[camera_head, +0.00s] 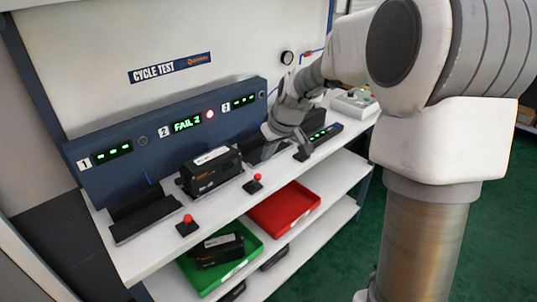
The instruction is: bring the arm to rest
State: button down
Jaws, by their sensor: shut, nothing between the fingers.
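My arm reaches in from the right side of the head view, bent over the workbench. My gripper (304,153) is shut and empty. It is above the right part of the bench top, close to a small black block by the third station. My wrist and gripper hide part of the third station, so I cannot tell whether the gripper touches anything.
The left cradle (144,213) is empty. Red-topped buttons (187,225) stand along the front edge. A grey control box (354,103) stands at the bench's far right.

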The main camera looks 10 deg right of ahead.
jog(key=shift+s+r, duration=0.15)
jog(key=shift+s, duration=0.05)
jog(key=shift+r, duration=0.1)
jog(key=s+r+m+h+p, duration=0.2)
jog(key=s+r+p, duration=0.1)
jog(key=s+r, duration=1)
jog(key=s+m+p, duration=0.1)
jog(key=s+m, duration=0.1)
jog(key=s, duration=1.4)
jog(key=shift+t, duration=0.4)
